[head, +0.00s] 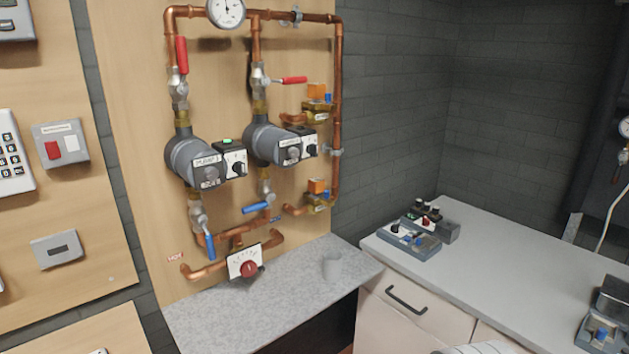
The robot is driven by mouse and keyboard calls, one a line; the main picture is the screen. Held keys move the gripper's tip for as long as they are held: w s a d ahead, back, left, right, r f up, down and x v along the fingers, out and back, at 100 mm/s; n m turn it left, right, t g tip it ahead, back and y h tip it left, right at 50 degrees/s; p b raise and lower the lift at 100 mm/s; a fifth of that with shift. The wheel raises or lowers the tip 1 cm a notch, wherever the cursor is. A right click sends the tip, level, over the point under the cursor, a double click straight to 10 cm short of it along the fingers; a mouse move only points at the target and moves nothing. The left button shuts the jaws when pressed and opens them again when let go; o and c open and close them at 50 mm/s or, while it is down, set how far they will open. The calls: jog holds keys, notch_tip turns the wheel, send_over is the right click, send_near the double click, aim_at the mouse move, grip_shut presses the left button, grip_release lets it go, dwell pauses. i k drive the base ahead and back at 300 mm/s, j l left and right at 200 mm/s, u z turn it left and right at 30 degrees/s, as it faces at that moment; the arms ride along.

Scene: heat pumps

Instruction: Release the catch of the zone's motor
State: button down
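Two brass valve bodies on the copper pipework each carry an orange block and a small blue part: the upper one (318,100) and the lower one (318,192). A grey unit with a blue part and a dark knob (408,238) lies on the white counter. A similar grey unit with a blue part (600,330) is cut off at the lower right. Which of these is the zone's motor, and where its catch is, I cannot tell. My gripper is not in view.
Two grey pumps, left (195,160) and right (275,142), hang on the wooden panel. Red and blue valve handles stick out of the pipes. The middle of the white counter (510,260) is clear.

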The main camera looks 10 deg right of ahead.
aim_at(325, 195)
jog(key=i+j, duration=0.15)
jog(key=i, duration=0.35)
jog(key=i+j+z, duration=0.1)
jog(key=i, duration=0.35)
